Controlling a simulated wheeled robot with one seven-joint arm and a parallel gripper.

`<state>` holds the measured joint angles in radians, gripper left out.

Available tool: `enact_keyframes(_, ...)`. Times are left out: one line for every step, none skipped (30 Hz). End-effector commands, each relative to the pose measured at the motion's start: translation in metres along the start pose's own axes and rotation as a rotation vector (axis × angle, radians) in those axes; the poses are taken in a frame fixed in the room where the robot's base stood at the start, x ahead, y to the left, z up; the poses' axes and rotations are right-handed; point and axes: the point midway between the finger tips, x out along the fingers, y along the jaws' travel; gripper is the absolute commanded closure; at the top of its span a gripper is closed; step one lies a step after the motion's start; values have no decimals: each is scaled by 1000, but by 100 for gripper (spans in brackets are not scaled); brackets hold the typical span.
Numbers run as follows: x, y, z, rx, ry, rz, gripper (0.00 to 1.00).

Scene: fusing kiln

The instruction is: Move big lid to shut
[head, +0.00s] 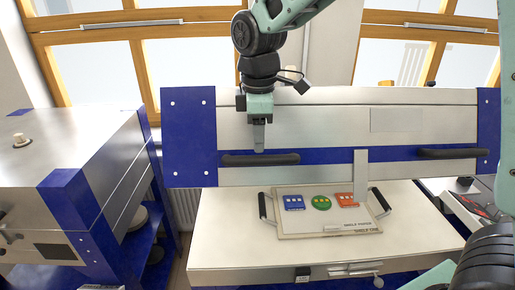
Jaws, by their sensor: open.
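The big lid (340,122) is a wide metal panel with blue ends and a blue stripe. It stands raised over the pale kiln bed (240,235), with a gap between its lower edge and the bed. Two dark bar handles sit on its front, a left handle (260,160) and a right handle (450,153). My gripper (259,148) points down in front of the lid, just above the left handle. It is open and holds nothing visible. I cannot tell whether it touches the handle.
On the bed lies a white tray (290,222) with black handles and blue, green and red pieces. A smaller metal kiln (75,160) with blue corners stands at left. A table with tools (475,205) is at right. Windows are behind.

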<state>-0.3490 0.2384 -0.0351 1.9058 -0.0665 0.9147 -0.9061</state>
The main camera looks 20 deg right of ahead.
Motion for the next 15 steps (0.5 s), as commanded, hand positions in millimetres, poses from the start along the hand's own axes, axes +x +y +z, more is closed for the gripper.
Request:
enact_keyframes(9, -1, 0, -1, -4, -5, 55)
enact_keyframes(15, 0, 0, -1, -3, -4, 55)
enact_keyframes(22, -1, 0, -1, -3, -5, 55)
enact_keyframes(27, -1, 0, 0, -4, -5, 55)
enact_keyframes(31, -1, 0, 0, -3, -3, 55)
enact_keyframes(37, 0, 0, 0, -3, -4, 55)
enact_keyframes(41, 0, 0, 0, -2, -3, 55)
enact_keyframes(45, 0, 0, 0, -2, -3, 55)
enact_keyframes(48, 0, 0, 0, -1, -2, 55)
enact_keyframes(51, 0, 0, 0, -1, -2, 55)
enact_keyframes(53, 0, 0, 0, -1, -2, 55)
enact_keyframes(56, 0, 0, 0, -1, -1, 55)
enact_keyframes(57, 0, 0, 0, 0, -1, 55)
enact_keyframes(58, 0, 0, 0, 0, 0, 55)
enact_keyframes(59, 0, 0, 0, 1, 0, 55)
